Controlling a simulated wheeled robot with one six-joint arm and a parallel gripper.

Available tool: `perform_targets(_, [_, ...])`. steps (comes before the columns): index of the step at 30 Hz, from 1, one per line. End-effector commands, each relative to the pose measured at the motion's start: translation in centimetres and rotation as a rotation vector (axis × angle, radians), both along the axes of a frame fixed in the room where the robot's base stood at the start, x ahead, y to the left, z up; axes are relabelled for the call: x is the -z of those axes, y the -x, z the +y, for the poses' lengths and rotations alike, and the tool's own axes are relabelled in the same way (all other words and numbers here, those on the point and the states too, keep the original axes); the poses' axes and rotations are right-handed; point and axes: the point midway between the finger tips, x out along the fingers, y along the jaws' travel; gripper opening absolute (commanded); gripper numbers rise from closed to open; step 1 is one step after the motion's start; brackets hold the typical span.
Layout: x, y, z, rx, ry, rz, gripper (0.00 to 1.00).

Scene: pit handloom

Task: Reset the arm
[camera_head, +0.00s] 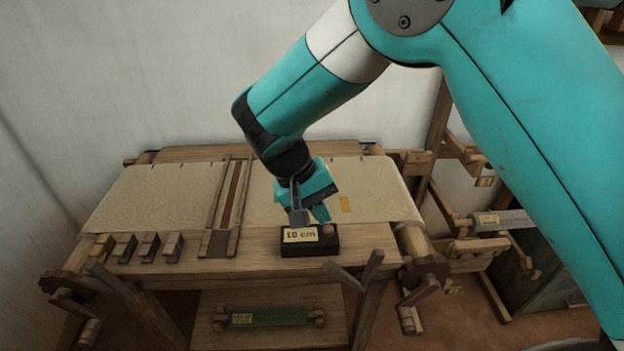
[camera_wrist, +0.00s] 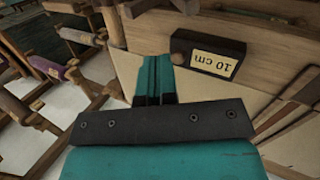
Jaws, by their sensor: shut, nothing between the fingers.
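My arm reaches in from the upper right in the head view. My gripper (camera_head: 308,217) is shut and empty. It hangs low over the loom's cloth and front board, just behind a dark block (camera_head: 310,246) labelled "10 cm". In the wrist view my gripper (camera_wrist: 158,62) shows its teal fingers closed together. The dark block (camera_wrist: 207,54) lies to the right of the fingertips there, with a visible gap in the picture. A round brown knob sits on the block's end.
The wooden loom carries pale cloth (camera_head: 150,190) and a wooden crosspiece (camera_head: 228,205). Several small blocks (camera_head: 149,246) stand on the front board at left. A green roller (camera_head: 268,316) lies on the lower shelf. A grey labelled roller (camera_head: 500,221) and posts stand at right. A white wall is behind.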

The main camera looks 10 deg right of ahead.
Motion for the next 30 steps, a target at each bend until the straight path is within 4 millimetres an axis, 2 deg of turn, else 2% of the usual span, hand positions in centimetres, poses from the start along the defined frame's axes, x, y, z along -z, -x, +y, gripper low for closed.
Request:
perform_targets(5, [-0.9, 0.1, -0.4, -0.012, -0.025, 0.002, 0.0])
perform_targets(8, [-3.0, 0.7, -1.6, -0.05, -0.095, 0.013, 0.0])
perform_targets(11, [-6.2, 2.3, -3.4, -0.117, -0.21, 0.024, 0.0])
perform_targets(15, [-10.3, 6.4, -5.7, -0.235, -0.397, 0.021, 0.0])
perform_targets(21, [-14.1, 13.9, -7.3, -0.398, -0.639, -0.026, 0.0])
perform_targets(25, [-15.2, 17.8, -7.4, -0.477, -0.747, -0.059, 0.0])
perform_targets(30, [-15.7, 20.3, -7.1, -0.528, -0.811, -0.082, 0.0])
